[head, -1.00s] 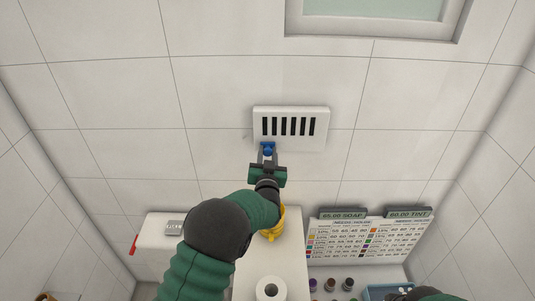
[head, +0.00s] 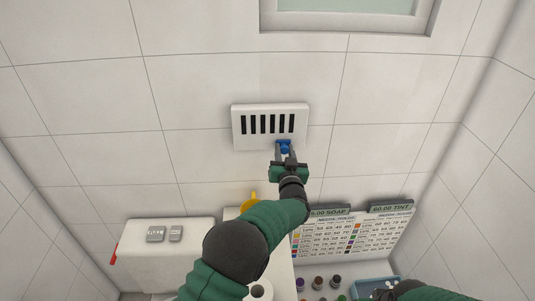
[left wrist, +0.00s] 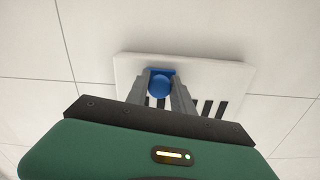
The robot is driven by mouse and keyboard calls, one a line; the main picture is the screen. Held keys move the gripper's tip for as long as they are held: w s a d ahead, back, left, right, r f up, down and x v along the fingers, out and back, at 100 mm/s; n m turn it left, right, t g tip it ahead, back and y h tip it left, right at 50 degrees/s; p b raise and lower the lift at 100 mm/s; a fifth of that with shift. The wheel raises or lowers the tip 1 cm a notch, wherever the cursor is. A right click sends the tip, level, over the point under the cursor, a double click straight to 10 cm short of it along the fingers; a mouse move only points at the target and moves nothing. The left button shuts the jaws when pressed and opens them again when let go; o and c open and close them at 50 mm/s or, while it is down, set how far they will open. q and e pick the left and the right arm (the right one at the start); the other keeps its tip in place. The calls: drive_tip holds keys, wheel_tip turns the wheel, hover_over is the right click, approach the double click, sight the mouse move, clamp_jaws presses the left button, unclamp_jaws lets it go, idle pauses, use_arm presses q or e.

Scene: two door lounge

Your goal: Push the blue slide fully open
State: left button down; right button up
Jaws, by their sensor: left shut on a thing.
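A white wall vent (head: 270,110) with several dark upright slots is on the tiled wall in the head view. The blue slide (head: 284,146) is a small knob at the vent's lower edge, right of its middle. My left gripper (head: 284,152) reaches up from below and is shut on the blue slide. In the left wrist view, the round blue slide (left wrist: 160,86) sits between both grey fingers (left wrist: 160,94), in front of the vent (left wrist: 215,72). My right gripper is not in view; only part of my right arm shows at bottom right.
A white cistern (head: 150,260) with two buttons and a red lever stands lower left. A yellow thing (head: 249,202) is partly hidden behind my left arm. A price board (head: 360,232), small jars (head: 318,282) and a blue tray (head: 366,284) are lower right. The wall around the vent is clear.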

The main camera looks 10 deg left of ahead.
use_arm(q)
drive_tip(key=shift+w+d, duration=0.2)
drive_tip(key=shift+d, duration=1)
drive_tip(key=c, duration=1.5)
unclamp_jaws()
drive_tip(key=shift+a, duration=0.35)
drive_tip(key=o, duration=0.4)
drive_tip(key=shift+s+a, duration=0.1)
drive_tip(key=shift+a, duration=0.25)
drive_tip(key=b+v, duration=0.2)
drive_tip(key=v, duration=0.5)
drive_tip(key=shift+s+d, duration=0.15)
drive_tip(key=shift+s, duration=0.1)
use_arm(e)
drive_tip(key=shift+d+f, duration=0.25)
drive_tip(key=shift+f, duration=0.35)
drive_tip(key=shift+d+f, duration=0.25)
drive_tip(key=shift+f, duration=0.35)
use_arm(q)
drive_tip(key=shift+w+d, duration=0.1)
drive_tip(key=shift+d, duration=0.2)
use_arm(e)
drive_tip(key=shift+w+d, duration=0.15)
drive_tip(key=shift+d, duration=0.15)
